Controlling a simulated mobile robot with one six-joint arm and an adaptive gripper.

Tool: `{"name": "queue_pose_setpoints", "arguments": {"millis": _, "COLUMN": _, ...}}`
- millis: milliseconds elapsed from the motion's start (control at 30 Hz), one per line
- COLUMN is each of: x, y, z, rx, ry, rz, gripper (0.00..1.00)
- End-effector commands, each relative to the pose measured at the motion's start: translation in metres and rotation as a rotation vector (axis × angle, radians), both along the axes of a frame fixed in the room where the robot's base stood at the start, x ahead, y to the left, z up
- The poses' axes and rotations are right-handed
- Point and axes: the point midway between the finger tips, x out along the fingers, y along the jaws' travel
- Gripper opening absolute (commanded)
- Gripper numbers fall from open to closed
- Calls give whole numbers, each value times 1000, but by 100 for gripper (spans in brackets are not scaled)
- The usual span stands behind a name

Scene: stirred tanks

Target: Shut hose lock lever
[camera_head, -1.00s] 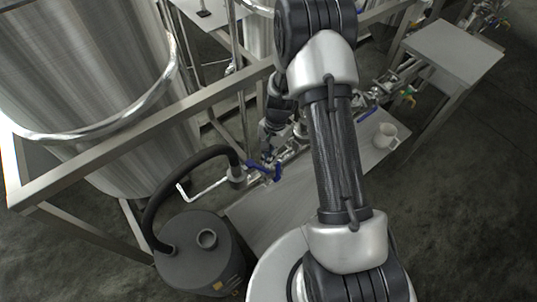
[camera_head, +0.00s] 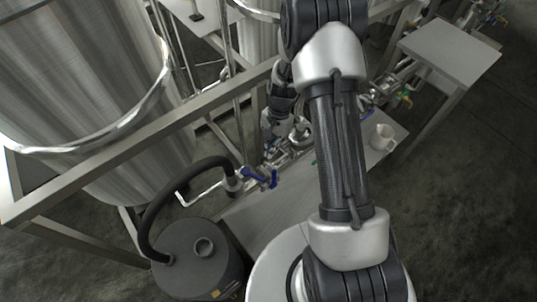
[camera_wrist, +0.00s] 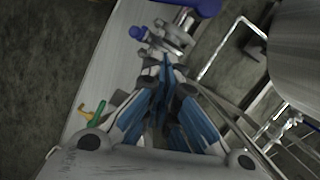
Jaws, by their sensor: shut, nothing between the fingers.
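A pale, bent lever (camera_head: 197,194) sticks out to the left of the hose coupling (camera_head: 233,183), where the thick black hose (camera_head: 165,193) ends. I take it to be the hose lock lever. In the wrist view, a pale bent bar (camera_wrist: 232,47) that looks like the same lever lies at the upper right. Blue valve handles (camera_head: 262,177) sit just right of the coupling. My gripper (camera_wrist: 165,72) is shut and empty, its blue-padded fingers together. It is over the pipe fittings, apart from the lever. In the head view its fingertips are hard to make out.
A frame rail (camera_head: 150,142) runs before the large steel tank (camera_head: 80,90). A dark canister (camera_head: 195,265) stands below the hose. A white mug (camera_head: 381,137) stands on the low grey table (camera_head: 262,220). A green-and-yellow handle (camera_wrist: 97,112) is left of my gripper.

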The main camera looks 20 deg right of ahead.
Motion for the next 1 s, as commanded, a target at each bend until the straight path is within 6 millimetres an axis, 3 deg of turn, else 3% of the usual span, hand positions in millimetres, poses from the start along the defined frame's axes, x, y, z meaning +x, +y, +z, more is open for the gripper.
{"name": "queue_pose_setpoints", "arguments": {"millis": 33, "x": 3, "y": -2, "z": 17, "rx": 0, "ry": -3, "rz": 1, "gripper": 0}}
{"name": "queue_pose_setpoints", "arguments": {"millis": 200, "x": 7, "y": -8, "z": 49, "rx": 0, "ry": -2, "rz": 1, "gripper": 0}}
{"name": "queue_pose_setpoints", "arguments": {"millis": 400, "x": 10, "y": -11, "z": 68, "rx": 1, "ry": 3, "rz": 1, "gripper": 0}}
{"name": "queue_pose_setpoints", "arguments": {"millis": 867, "x": 19, "y": -14, "z": 34, "rx": 23, "ry": 20, "rz": 99, "gripper": 0}}
{"name": "queue_pose_setpoints", "arguments": {"millis": 1000, "x": 14, "y": -9, "z": 10, "rx": 24, "ry": 23, "rz": 99, "gripper": 0}}
